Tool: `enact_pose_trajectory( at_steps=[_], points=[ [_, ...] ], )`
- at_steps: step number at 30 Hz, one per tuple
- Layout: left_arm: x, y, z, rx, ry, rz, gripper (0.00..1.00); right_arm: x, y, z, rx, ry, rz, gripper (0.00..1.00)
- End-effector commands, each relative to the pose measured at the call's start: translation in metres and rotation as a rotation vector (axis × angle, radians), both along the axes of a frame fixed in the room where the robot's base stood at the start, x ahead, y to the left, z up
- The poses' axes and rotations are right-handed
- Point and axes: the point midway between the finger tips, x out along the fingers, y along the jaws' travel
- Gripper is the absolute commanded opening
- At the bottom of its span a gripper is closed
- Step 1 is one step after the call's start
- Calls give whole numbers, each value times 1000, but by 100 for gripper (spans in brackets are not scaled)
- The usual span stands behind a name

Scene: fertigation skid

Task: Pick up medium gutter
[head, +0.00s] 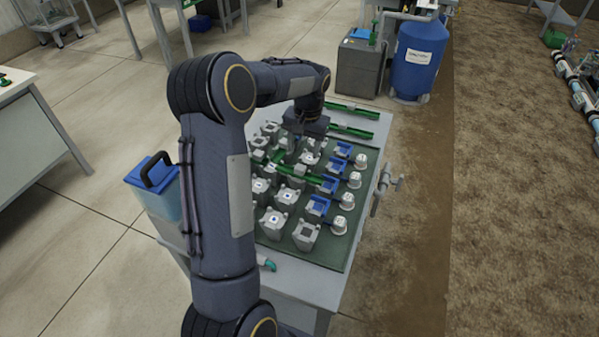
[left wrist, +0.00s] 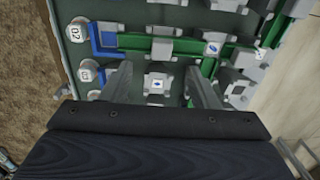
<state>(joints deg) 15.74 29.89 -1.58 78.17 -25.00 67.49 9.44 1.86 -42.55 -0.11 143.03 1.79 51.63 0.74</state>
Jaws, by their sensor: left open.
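Two green gutters lie at the far edge of the table, a rear one (head: 352,111) and a nearer one (head: 351,132). More green gutter (head: 305,176) runs across the grey blocks on the board; the left wrist view shows a green length (left wrist: 148,43) above the fingertips. I cannot tell by size which is the medium gutter. My left gripper (head: 298,147) is over the board, its fingers (left wrist: 163,78) spread around a grey tagged block (left wrist: 157,86) seen between them. Nothing is held. My arm and gripper hide part of the board. My right gripper is not in view.
The dark green board (head: 279,246) carries several grey blocks, blue trays (head: 319,206) and numbered white caps (head: 346,201). A blue-lidded container (head: 150,172) stands at the table's left edge. A blue tank (head: 418,60) stands beyond the table.

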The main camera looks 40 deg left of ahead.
Motion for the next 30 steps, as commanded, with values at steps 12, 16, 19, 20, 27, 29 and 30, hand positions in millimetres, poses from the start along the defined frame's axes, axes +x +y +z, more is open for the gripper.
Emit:
enact_pose_trajectory(
  at_steps=[12,16,19,20,27,29,30],
  points=[
    [2,8,-46,5,14,3,55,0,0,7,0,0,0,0],
    [2,11,-67,4,13,4,55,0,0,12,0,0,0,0],
    [2,11,-78,5,11,2,55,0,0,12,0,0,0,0],
    [2,11,-80,5,11,2,55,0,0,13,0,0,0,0],
    [3,12,-82,6,8,3,55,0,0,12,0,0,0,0],
    [3,12,-82,6,8,3,49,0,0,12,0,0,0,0],
    [3,12,-82,6,8,3,44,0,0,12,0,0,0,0]
  ],
)
